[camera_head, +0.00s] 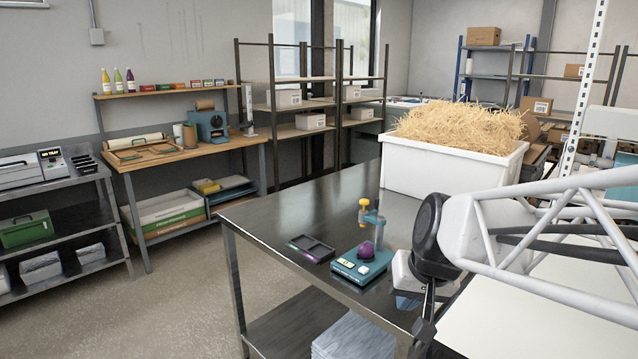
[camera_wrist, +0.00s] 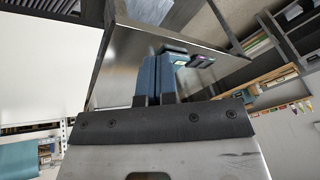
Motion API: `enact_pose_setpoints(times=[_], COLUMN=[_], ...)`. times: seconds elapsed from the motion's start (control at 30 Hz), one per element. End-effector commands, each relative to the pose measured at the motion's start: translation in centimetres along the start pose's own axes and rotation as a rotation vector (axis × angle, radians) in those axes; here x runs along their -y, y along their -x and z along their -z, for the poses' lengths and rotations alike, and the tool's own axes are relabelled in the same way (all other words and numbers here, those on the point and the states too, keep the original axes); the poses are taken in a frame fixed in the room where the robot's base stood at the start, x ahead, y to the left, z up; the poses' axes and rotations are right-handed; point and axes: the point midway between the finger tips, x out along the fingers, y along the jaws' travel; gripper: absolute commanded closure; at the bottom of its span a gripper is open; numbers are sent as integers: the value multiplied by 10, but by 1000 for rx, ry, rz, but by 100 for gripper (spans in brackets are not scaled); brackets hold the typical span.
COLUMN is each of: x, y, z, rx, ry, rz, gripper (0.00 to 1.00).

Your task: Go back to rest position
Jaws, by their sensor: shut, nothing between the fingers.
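My gripper (camera_wrist: 156,62) is shut, its two blue-grey fingers together with nothing between them. In the head view my white lattice arm reaches in from the right, and the dark gripper end hangs at the bottom beside the table's front edge; its fingertips are hard to make out there. The dark metal table (camera_head: 300,216) lies to the left of and behind it. A teal device (camera_head: 362,262) with a purple round piece (camera_head: 366,250) and a yellow-topped post stands on the table, apart from the gripper.
A black compartment tray (camera_head: 311,249) lies left of the teal device. A white bin (camera_head: 450,172) heaped with straw stands at the table's back. A white box (camera_head: 403,272) is partly hidden by my arm. A pale surface (camera_head: 530,315) lies under the arm. Open floor is at the left.

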Motion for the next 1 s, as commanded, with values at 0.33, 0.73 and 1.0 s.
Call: enact_pose_setpoints(times=[0.33, 0.73, 1.0], x=[-35, -40, -40], y=[37, 39, 39], z=[-124, -138, -138], rx=[109, 123, 123], ry=[60, 64, 64], rz=[-176, -203, -202], gripper=[100, 100, 100])
